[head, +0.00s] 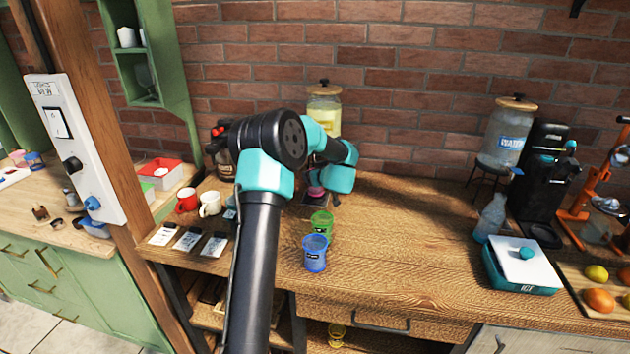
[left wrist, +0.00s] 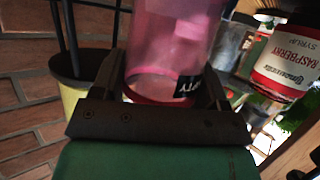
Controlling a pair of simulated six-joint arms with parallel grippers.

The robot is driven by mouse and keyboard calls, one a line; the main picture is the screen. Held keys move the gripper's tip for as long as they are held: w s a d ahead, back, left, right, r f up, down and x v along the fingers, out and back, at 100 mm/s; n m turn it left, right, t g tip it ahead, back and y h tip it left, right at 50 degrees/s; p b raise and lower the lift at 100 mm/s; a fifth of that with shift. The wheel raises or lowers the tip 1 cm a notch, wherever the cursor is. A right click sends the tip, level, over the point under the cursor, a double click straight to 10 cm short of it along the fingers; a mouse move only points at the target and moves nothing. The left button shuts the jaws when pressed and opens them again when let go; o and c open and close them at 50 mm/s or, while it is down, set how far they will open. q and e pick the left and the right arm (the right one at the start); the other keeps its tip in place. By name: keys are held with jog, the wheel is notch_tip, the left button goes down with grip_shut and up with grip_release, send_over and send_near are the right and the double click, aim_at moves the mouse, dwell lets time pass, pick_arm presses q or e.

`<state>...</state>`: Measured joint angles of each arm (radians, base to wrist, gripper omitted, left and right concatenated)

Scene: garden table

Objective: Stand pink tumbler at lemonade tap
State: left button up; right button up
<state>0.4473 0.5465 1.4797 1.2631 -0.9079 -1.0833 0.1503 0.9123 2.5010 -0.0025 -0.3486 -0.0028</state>
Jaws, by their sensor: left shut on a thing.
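The pink tumbler (left wrist: 170,45) is between the fingers of my left gripper (left wrist: 166,75) in the left wrist view, and the gripper is shut on it. In the head view only a little pink of the tumbler (head: 316,191) shows below my teal wrist, above a dark pad. The lemonade dispenser (head: 325,108), a glass jar with pale yellow drink and a wooden lid, stands behind my wrist against the brick wall. Its tap is hidden by my arm. I cannot tell whether the tumbler touches the surface below. My right gripper is in neither view.
A green tumbler (head: 321,223) and a blue tumbler (head: 315,253) stand in front of my left gripper. Red (head: 187,200) and white (head: 209,204) mugs stand left. A raspberry syrup bottle (left wrist: 288,62) is close by. The counter's middle right is clear.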

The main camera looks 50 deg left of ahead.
pick_arm(q)
jog(key=shift+f, duration=1.15)
jog(key=shift+f, duration=0.1)
jog(key=o, duration=1)
jog(key=v, duration=1.2)
jog(key=shift+w, duration=0.1)
